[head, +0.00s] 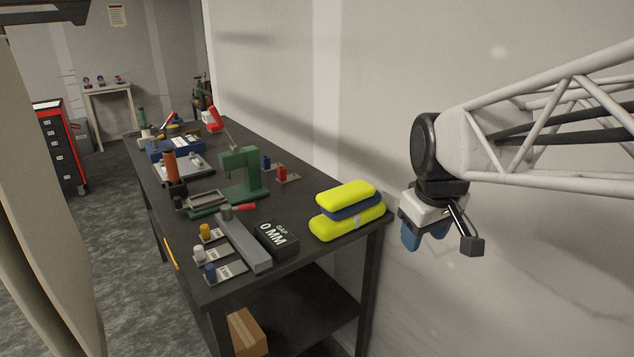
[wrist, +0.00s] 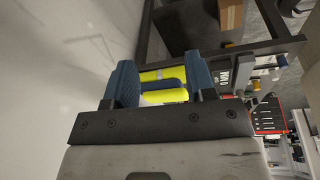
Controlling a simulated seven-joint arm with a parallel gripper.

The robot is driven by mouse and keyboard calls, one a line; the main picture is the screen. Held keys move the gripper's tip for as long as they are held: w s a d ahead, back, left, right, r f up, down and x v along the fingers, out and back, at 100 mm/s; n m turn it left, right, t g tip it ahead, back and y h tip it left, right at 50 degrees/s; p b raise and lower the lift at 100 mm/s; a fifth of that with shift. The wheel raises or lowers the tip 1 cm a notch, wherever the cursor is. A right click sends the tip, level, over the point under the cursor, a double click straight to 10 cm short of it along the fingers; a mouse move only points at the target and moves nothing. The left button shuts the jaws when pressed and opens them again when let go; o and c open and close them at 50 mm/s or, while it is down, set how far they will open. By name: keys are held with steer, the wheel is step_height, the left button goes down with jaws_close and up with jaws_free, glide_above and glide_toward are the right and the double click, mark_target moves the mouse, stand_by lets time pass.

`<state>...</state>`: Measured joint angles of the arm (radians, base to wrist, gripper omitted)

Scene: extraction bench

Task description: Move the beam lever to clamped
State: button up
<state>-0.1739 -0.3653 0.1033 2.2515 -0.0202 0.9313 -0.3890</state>
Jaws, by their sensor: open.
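The dark bench (head: 325,250) carries a grey bar (head: 243,243) at its near end, with a round grey knob and a short red handle (head: 245,207) at the bar's far end. My gripper (head: 425,238) hangs in the air right of the bench, near the wall, away from both handles. Its blue fingers are apart and empty; they also show in the wrist view (wrist: 162,88).
A black block marked "0 MM" (head: 277,240) lies beside the bar. Stacked yellow and blue cases (head: 345,212) stand at the bench's near right corner, between my gripper and the bar. A green press (head: 240,172) stands mid-bench. The pale wall (head: 375,80) is behind.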

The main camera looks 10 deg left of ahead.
steer(key=w+a+n, duration=0.4)
steer(key=w+a, duration=0.4)
steer(key=w, duration=0.2)
steer(key=n, duration=1.2)
glide_above(246, 204)
steer(key=s, duration=0.1)
steer(key=s+x, duration=0.1)
steer(key=x, duration=0.7)
steer(key=shift+s+d+f+g+y, duration=0.3)
steer(key=shift+s+d+y, duration=0.1)
steer(key=shift+s, duration=0.15)
steer(key=shift+f, duration=0.15)
steer(key=shift+w+a+f, duration=0.1)
steer(key=shift+w+f, duration=0.15)
steer(key=shift+f, duration=1)
steer(key=shift+w+a+f, duration=0.1)
steer(key=shift+w+f, duration=0.1)
steer(key=shift+f, duration=1)
steer(key=shift+w+a+f, duration=0.1)
steer(key=shift+w+f, duration=0.15)
steer(key=shift+f, duration=1)
jaws_close()
